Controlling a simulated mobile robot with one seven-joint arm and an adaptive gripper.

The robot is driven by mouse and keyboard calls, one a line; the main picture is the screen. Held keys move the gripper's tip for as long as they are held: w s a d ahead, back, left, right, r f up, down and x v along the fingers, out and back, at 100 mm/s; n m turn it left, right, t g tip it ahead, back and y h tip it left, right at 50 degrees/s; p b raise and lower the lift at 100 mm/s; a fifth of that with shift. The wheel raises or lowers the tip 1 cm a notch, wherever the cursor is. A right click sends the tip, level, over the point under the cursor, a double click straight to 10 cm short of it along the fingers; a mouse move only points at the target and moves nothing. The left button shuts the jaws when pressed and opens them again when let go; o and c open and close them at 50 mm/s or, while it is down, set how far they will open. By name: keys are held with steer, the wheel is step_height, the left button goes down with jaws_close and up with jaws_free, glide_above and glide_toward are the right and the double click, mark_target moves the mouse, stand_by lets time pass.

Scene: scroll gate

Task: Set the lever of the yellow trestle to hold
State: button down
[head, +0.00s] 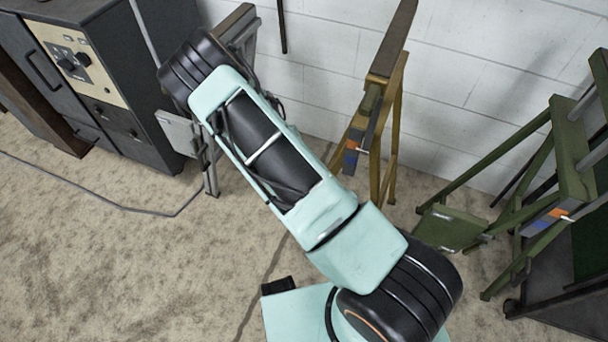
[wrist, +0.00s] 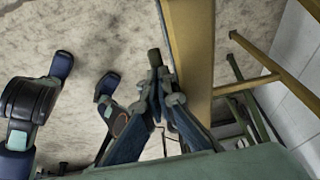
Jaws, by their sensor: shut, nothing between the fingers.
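The yellow trestle (head: 396,75) stands against the white wall in the head view, with a dark worn top beam. In the wrist view a yellow beam (wrist: 187,40) runs close beside my gripper (wrist: 157,62). My gripper is shut and empty; whether it touches the beam I cannot tell. The lever is not clearly visible in the wrist view. My gripper does not show in the head view.
A green trestle (head: 566,150) with a similar blue and orange plate stands at the right. A grey trestle (head: 209,165) is partly behind my arm. A dark cabinet (head: 110,60) stands at the left, with a cable (head: 125,208) on the floor. Front-left carpet is clear.

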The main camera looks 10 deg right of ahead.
steer(key=shift+f+g+h+b, duration=0.45)
steer(key=shift+f+b, duration=0.3)
steer(key=shift+f, duration=0.2)
step_height(320, 180, down, 2)
steer(key=b, duration=0.2)
steer(key=shift+s+d+f+b, duration=0.1)
steer(key=shift+d+b, duration=0.05)
steer(key=shift+b, duration=0.15)
steer(key=shift+b+x, duration=1.15)
steer(key=shift+x, duration=0.65)
steer(key=shift+s+d, duration=0.15)
steer(key=shift+d, duration=0.15)
steer(key=shift+a, duration=0.1)
